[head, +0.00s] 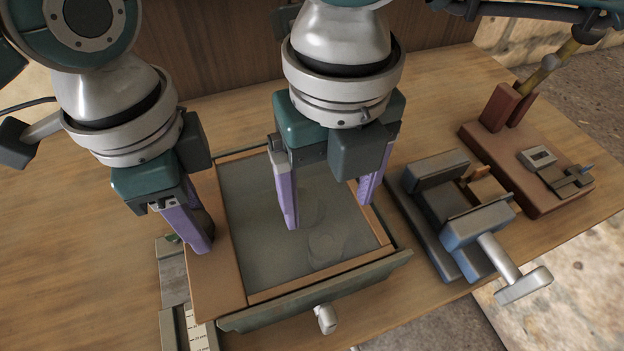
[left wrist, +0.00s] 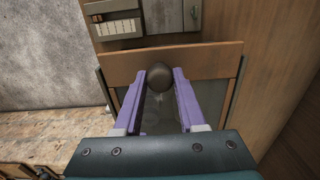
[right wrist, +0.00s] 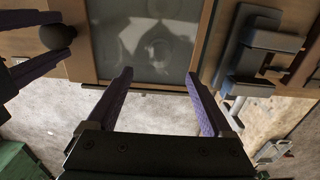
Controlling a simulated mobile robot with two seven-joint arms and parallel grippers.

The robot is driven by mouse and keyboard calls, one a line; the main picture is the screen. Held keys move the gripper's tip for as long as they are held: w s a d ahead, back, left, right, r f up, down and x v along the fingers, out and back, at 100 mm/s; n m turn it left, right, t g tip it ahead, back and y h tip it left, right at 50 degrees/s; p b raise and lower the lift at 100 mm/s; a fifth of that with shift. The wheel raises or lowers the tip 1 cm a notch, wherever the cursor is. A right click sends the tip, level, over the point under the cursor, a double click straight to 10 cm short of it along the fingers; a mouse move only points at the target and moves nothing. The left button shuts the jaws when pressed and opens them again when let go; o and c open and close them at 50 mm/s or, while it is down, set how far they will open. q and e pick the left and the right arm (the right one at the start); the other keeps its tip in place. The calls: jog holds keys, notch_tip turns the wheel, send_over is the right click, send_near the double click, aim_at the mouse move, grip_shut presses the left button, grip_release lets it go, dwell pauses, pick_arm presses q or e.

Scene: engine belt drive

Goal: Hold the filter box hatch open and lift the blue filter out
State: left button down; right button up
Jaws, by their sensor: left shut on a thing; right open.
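The filter box hatch appears to be the wood-framed grey pane (head: 262,255) in the middle of the bench, lying about flat; I cannot tell whether it is raised. My left gripper (head: 203,246) is at its left wooden strip. In the left wrist view its fingers are shut on a dark round knob (left wrist: 160,84), which also shows in the right wrist view (right wrist: 57,36). My right gripper (head: 330,214) is open, with nothing seen between its fingers, over the pane. No blue filter can be made out; only faint round shapes show on or through the pane.
A drawer-like grey front with a pale handle (head: 325,318) lies at the near edge. A grey-blue vise (head: 460,225) stands right of the box. A red-brown base (head: 530,190) with blocks is further right. A marked scale (head: 190,330) lies at the near left.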

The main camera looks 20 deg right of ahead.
aim_at(326, 230)
jog(key=shift+f, duration=0.15)
pick_arm(q)
jog(key=a, duration=1.3)
jog(key=shift+s, duration=0.25)
pick_arm(e)
jog(key=shift+f, duration=4.9)
jog(key=c, duration=1.1)
notch_tip(326, 230, up, 13)
jog(key=shift+f, duration=0.2)
pick_arm(q)
jog(key=shift+f, duration=0.1)
jog(key=shift+d, duration=0.1)
